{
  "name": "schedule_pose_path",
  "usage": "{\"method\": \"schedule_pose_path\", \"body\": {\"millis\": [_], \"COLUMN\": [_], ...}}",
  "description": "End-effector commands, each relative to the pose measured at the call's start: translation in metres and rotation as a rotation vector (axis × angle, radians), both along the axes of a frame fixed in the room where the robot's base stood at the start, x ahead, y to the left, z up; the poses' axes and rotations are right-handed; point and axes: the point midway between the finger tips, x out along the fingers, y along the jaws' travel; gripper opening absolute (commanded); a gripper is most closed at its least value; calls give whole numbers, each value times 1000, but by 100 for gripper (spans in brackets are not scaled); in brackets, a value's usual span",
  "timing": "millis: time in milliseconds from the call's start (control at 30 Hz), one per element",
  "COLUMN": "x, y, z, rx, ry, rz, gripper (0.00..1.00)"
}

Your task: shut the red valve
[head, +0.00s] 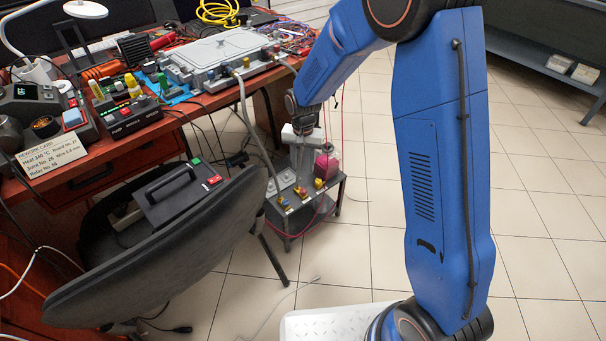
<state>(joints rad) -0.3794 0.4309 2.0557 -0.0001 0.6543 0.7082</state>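Several small valves sit in a row on the front of a low grey cart beside the bench. The middle one looks red, with some yellow on it, and is the red valve (301,192). A blue and yellow valve (283,203) is to its left, and a yellow one (319,183) to its right. My gripper (300,168) hangs from the blue arm, pointing down above and slightly behind the valves. Its fingers are too small and thin here to tell whether they are open or shut. The handle position of the red valve is too small to read.
A pink-red container (326,166) stands on the cart (333,199) just right of my gripper. A grey hose (250,125) runs from the bench's grey case (220,55) down to the cart. A dark chair (170,240) stands left. Tiled floor to the right is clear.

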Motion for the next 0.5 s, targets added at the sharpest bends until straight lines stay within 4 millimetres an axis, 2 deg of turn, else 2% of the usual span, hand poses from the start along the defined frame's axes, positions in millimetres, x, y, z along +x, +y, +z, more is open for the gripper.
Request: {"method": "schedule_pose_path", "body": {"millis": [33,200,500], "x": [1,0,0], "y": [0,0,0], "z": [10,31,42], "rx": [1,1,-1], "ry": [-3,-1,1], "rz": [0,0,0], "gripper": [39,39,39]}}
